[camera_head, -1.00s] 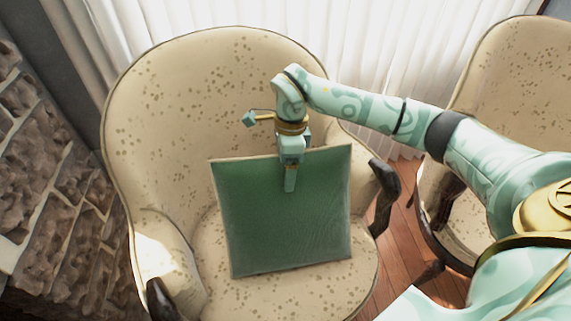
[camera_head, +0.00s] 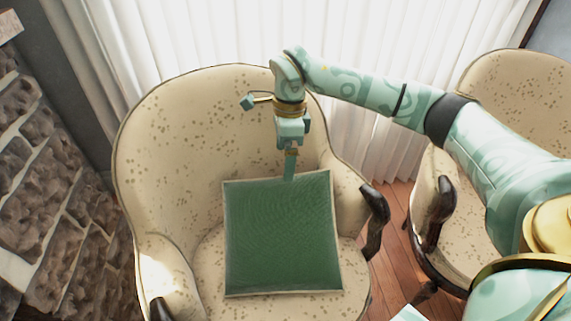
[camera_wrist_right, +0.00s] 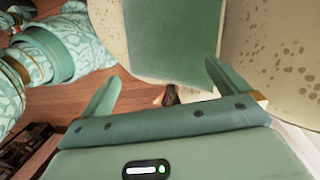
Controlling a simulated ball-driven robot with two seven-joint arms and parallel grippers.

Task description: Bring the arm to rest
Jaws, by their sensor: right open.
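My right gripper (camera_head: 289,165) is above the top edge of a green square cushion (camera_head: 282,240) in the head view. The cushion rests on the seat of a cream, brown-spotted armchair (camera_head: 160,140), leaning toward its backrest. In the right wrist view, the two fingers of my right gripper (camera_wrist_right: 160,85) are spread wide with nothing between them. The cushion also shows beyond them in that view (camera_wrist_right: 170,40), apart from the fingers. My left gripper is not in view.
A second spotted armchair (camera_head: 520,95) stands at the right, partly behind my right arm. A stone wall (camera_head: 50,190) is at the left and a white curtain (camera_head: 200,35) is behind the chairs. Wooden floor (camera_head: 392,270) shows between the chairs.

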